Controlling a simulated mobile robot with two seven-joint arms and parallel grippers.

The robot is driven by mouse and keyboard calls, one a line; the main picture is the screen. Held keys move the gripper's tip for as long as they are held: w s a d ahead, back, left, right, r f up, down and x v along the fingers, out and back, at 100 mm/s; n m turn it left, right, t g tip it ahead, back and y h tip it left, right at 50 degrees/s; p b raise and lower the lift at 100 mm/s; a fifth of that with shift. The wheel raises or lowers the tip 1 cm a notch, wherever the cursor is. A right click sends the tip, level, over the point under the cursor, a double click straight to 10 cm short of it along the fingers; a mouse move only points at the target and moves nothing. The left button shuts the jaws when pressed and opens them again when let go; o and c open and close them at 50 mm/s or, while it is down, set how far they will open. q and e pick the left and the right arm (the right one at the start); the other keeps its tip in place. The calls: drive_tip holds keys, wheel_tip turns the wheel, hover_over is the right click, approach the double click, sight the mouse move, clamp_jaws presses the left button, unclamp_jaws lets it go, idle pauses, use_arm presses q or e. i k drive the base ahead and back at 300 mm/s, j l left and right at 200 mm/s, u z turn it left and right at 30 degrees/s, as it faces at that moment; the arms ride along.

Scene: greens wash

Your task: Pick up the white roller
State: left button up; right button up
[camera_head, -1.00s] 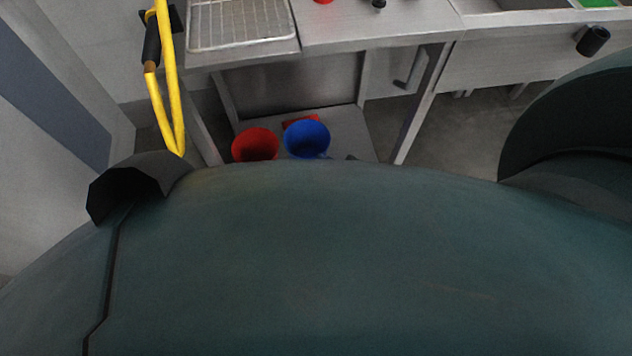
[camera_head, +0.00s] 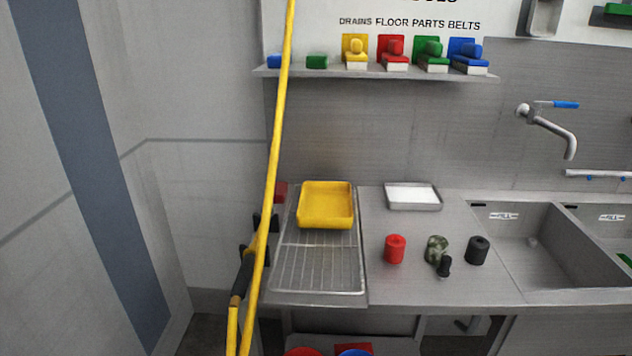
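No plainly white roller shows. Three short cylinders stand on the steel counter in the head view: a red roller (camera_head: 395,249), a mottled dark green and pale roller (camera_head: 436,246), and a black roller (camera_head: 477,250). I cannot tell whether the mottled one is a white roller covered in green residue. A small black object (camera_head: 444,267) stands in front of the mottled roller and covers part of its lower front. Neither of my grippers is in view.
A yellow tray (camera_head: 326,222) sits on the wire drainer (camera_head: 318,278) at left. A shallow metal tray (camera_head: 413,205) with a white inside lies behind the rollers. A sink (camera_head: 520,270) is at right.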

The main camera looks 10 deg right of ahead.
sight(437, 246)
drive_tip(key=z, duration=1.5)
drive_tip(key=k+l+u, duration=0.15)
drive_tip(key=u, duration=0.25)
drive_tip(key=l, duration=0.1)
